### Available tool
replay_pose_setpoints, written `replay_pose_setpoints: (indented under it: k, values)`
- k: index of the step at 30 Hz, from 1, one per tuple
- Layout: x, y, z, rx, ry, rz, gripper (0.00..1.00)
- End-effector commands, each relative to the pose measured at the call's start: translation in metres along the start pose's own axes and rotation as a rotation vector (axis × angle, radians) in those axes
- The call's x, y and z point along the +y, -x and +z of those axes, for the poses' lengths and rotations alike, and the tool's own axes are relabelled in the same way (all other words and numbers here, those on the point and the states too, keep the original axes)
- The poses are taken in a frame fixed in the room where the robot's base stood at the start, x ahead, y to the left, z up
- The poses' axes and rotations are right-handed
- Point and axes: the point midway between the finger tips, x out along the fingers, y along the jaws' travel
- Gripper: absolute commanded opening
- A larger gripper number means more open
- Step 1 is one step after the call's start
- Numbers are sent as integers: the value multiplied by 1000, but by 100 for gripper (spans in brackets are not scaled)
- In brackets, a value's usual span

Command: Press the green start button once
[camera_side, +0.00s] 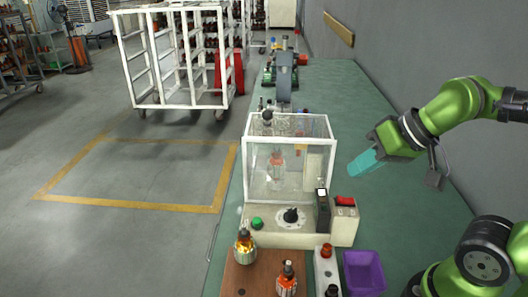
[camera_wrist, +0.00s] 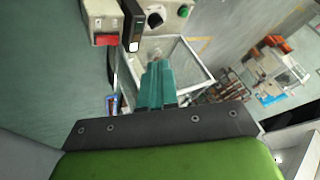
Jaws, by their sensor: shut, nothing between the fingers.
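The green start button (camera_side: 257,223) sits at the left end of the beige control panel (camera_side: 270,238), in front of a clear box with a white frame (camera_side: 333,140). In the wrist view a small green spot, seemingly the button (camera_wrist: 183,11), shows near the top edge. My gripper (camera_side: 355,169) has teal fingers, shut with nothing between them. It hangs over the bench to the right of the clear box, above and well apart from the button. In the wrist view the shut fingers (camera_wrist: 158,68) overlap the box frame.
The panel also carries a black dial (camera_side: 291,215), an upright black device (camera_side: 323,212) and a red switch (camera_side: 345,201). Armatures (camera_side: 245,246) stand on a brown board (camera_side: 238,281) in front. A purple bin (camera_side: 364,272) is at front right. The green bench (camera_side: 400,195) right of the box is clear.

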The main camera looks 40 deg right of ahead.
Motion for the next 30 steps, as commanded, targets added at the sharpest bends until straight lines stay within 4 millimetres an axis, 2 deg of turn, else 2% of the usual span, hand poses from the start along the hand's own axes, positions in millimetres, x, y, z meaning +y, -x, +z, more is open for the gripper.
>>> replay_pose_setpoints:
  k: [23,26,30]
  values:
    - [0,0,0,0,1,0,0]
    - [0,-4,2,-20,4,5,0]
    - [-2,-23,8,-90,72,53,0]
